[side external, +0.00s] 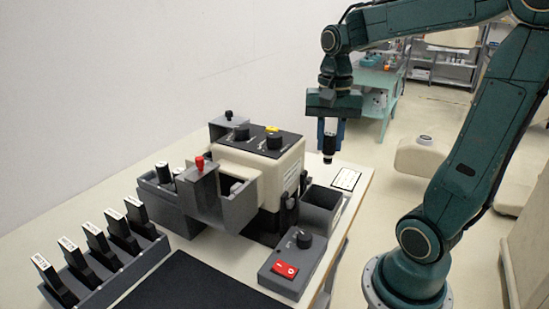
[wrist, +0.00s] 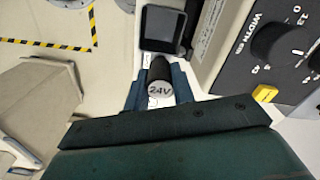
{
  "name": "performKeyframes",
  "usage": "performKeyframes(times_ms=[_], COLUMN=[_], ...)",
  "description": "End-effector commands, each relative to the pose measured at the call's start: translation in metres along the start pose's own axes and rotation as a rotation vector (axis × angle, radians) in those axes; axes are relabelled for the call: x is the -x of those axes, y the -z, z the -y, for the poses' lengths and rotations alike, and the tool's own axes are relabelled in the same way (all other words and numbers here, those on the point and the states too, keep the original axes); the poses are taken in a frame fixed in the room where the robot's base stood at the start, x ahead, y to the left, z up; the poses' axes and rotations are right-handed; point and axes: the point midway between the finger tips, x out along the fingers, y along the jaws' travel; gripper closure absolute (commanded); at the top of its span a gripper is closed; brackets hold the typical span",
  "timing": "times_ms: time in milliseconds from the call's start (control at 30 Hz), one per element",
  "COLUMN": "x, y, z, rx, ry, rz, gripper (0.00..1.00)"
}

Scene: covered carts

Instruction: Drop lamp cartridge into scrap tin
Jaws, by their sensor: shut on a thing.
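My gripper (side external: 331,130) is shut on the lamp cartridge (side external: 329,151), a dark cylinder with a pale band, hanging upright below the blue fingers. In the wrist view, the cartridge's round pale end reads 24V (wrist: 160,91), between the fingers of my gripper (wrist: 159,80). A grey open-topped bin (side external: 337,214), apparently the scrap tin, stands at the right side of the cream machine. It also shows in the wrist view (wrist: 148,49), just beyond the cartridge, with a dark interior. The cartridge is above the bin's level and clear of it.
The cream machine (side external: 262,160) with knobs stands left of my gripper. A grey holder (side external: 160,205) with cylinders is at its left. A red-switch box (side external: 290,270), a rack of black pieces (side external: 110,265) and a dark mat (side external: 190,285) lie in front. A label card (side external: 346,180) lies near the bin.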

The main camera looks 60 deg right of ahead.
Motion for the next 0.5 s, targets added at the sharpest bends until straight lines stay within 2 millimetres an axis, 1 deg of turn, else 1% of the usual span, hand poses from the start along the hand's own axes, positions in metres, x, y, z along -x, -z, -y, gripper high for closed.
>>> performKeyframes(times_ms=[300,500], x=[-0.002,-0.011], y=[-0.003,-0.002], z=[-0.001,-0.001], rx=[-0.007,-0.006], ry=[0.000,-0.001], rz=[0.000,0.001], gripper=[0.98,0.98])
